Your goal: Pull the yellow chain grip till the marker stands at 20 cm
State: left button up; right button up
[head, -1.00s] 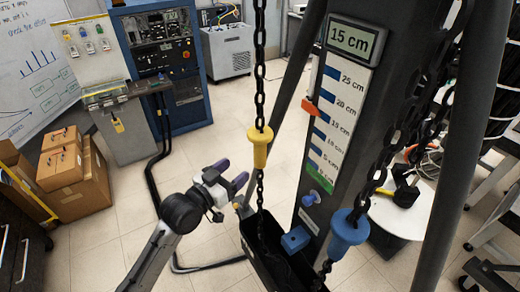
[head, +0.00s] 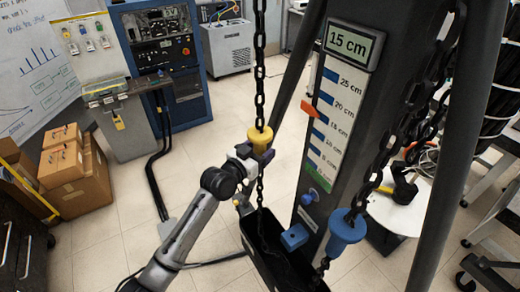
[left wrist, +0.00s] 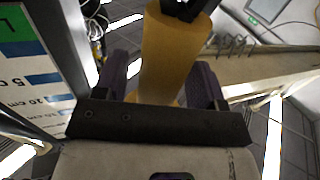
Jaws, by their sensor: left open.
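The yellow chain grip (head: 260,135) hangs on a dark chain (head: 260,80) left of the black column. My left gripper (head: 256,153) is at its lower part, fingers open. In the left wrist view the yellow grip (left wrist: 172,50) stands between the two purple fingers (left wrist: 160,82), with a gap at least on the left. The orange marker (head: 309,108) is at the left edge of the scale (head: 328,140). The display (head: 349,41) reads 15 cm. My right gripper is out of view.
A blue grip (head: 346,230) hangs on a second chain at right. A black bin (head: 262,262) with chain in it stands below the yellow grip. A blue block (head: 294,237) and a blue knob (head: 308,197) are on the column's lower part. Dark legs flank the column.

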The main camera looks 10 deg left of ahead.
pick_arm(q)
grip_shut()
notch_tip(320, 180, down, 20)
jog(key=b, duration=1.5)
jog(key=shift+f, duration=0.15)
jog(key=shift+c, duration=0.2)
grip_release()
jog(key=shift+r, duration=0.2)
jog(key=shift+o, duration=0.2)
jog(key=shift+r, duration=0.1)
jog(key=v, duration=1.3)
jog(key=shift+s+a, duration=0.25)
jog(key=shift+s, duration=0.1)
